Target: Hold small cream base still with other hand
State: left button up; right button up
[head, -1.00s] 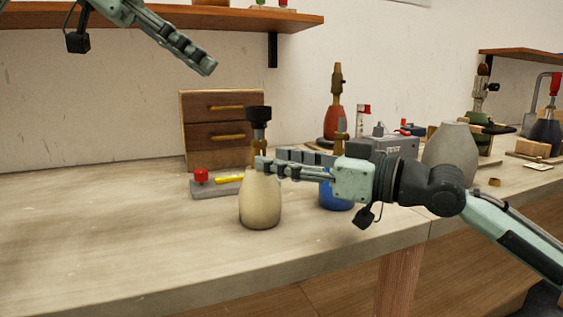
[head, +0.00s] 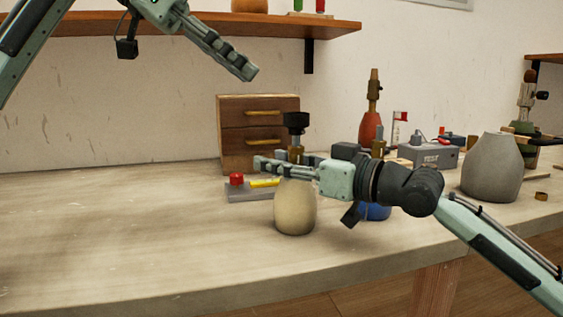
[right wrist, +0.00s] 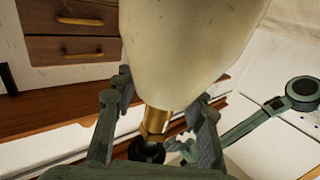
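The small cream base (head: 295,210) stands upright on the workbench, with a brass neck and a black socket (head: 296,122) on top. It shows inverted in the right wrist view (right wrist: 190,45). My right gripper (head: 272,162) comes in from the right at neck height. In the right wrist view its fingers (right wrist: 160,110) stand on either side of the brass neck (right wrist: 156,121), with gaps visible, so it looks open around the neck. My left gripper (head: 248,72) is high above the bench at upper left, apart from the base. Its fingers overlap from this angle.
A grey block with a red knob and yellow part (head: 250,190) lies just behind the base. A wooden drawer box (head: 257,132) stands further back. A blue base (head: 374,211), a test box (head: 428,155) and a large grey base (head: 491,168) are to the right. The bench's left side is clear.

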grip_shut()
dwell(0.7)
dwell(0.3)
dwell(0.5)
